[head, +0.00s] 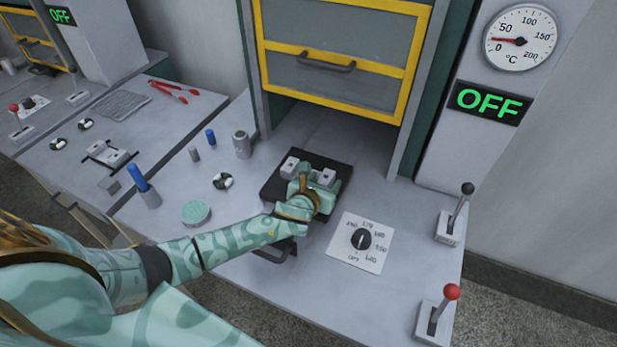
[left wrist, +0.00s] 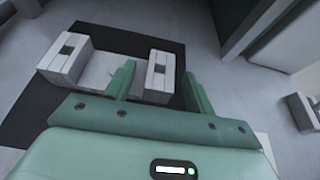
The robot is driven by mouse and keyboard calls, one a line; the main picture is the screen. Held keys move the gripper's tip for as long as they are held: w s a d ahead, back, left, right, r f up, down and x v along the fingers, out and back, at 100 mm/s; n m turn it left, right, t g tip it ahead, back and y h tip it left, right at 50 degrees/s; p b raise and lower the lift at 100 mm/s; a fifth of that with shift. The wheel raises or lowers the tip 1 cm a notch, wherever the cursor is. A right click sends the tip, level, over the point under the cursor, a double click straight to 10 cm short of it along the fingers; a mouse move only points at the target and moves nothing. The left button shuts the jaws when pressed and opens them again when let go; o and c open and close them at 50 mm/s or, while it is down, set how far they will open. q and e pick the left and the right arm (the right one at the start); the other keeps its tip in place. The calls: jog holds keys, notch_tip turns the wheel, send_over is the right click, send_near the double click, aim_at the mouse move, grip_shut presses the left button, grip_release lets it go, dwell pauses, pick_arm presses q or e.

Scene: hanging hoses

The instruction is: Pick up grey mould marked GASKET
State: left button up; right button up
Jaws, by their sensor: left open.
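A light grey mould (head: 290,166) with two raised end blocks lies on a black square pad on the near bench. It also shows in the left wrist view (left wrist: 64,62), where a flat plate joins the blocks and each block has a dark square on top. No GASKET marking is legible. My left gripper (head: 316,181) is over the mould and hides part of it. In the left wrist view my left gripper (left wrist: 159,74) is open, with one finger on each side of the right-hand block; I cannot tell whether they touch it. My right gripper is not in view.
The black pad (head: 273,188) sits before a yellow-framed cabinet (head: 345,45). A dial plate (head: 359,242) and two levers stand to the right. A green round tin (head: 195,213), blue-topped cylinder (head: 141,182) and grey cylinder (head: 242,145) stand left. Another mould-like piece (head: 108,154) lies farther left.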

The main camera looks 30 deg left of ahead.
pick_arm(q)
jog(key=shift+r, duration=0.1)
grip_shut()
jog(key=shift+r, duration=0.1)
